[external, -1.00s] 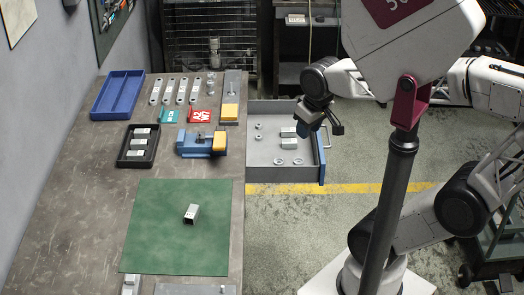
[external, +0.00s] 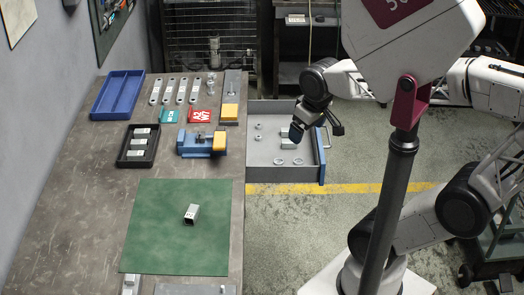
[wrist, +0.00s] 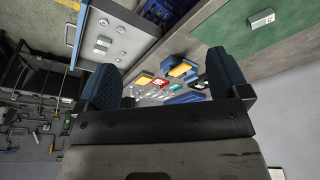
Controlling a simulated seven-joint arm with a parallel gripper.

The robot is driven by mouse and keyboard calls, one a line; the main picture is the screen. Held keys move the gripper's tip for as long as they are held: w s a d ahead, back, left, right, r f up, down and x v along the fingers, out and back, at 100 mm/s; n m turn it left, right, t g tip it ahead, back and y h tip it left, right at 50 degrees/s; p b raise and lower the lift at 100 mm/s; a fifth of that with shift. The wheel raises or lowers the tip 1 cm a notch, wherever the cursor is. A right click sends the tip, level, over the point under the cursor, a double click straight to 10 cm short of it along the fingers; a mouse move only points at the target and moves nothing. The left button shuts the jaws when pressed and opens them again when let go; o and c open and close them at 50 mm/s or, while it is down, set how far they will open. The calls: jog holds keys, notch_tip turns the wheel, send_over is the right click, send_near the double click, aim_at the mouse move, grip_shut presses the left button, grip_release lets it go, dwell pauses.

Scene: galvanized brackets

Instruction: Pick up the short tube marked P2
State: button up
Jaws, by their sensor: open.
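A short square galvanized tube (external: 191,214) lies on the green mat (external: 150,245); it also shows in the wrist view (wrist: 262,18). Other short tubes (external: 287,144) lie in the open drawer (external: 262,172), partly covered by my gripper. More lie in a black tray (external: 124,161) on the bench. I cannot read a P2 mark on any of them. My gripper (external: 297,132) is over the right part of the drawer, above the tubes there. In the wrist view its blue fingers (wrist: 165,82) stand wide apart with nothing between them.
Loose nuts and rings (external: 279,161) lie in the drawer around the tubes. A blue and yellow vise-like fixture (external: 198,146), red and green tags, flat brackets and a blue tray (external: 117,95) stand on the bench.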

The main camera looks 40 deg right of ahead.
jog(key=n, duration=0.2)
jog(key=m+t+y, duration=0.7)
jog(key=m+t, duration=0.2)
jog(key=m, duration=2.4)
send_near(191, 211)
jog(key=w, duration=0.2)
jog(key=shift+w+a+f, duration=0.2)
jog(key=shift+w+a, duration=0.05)
jog(key=shift+a+f+n, duration=0.35)
jog(key=shift+a+n, duration=0.05)
jog(key=shift+n, duration=0.1)
jog(key=shift+x, duration=1.3)
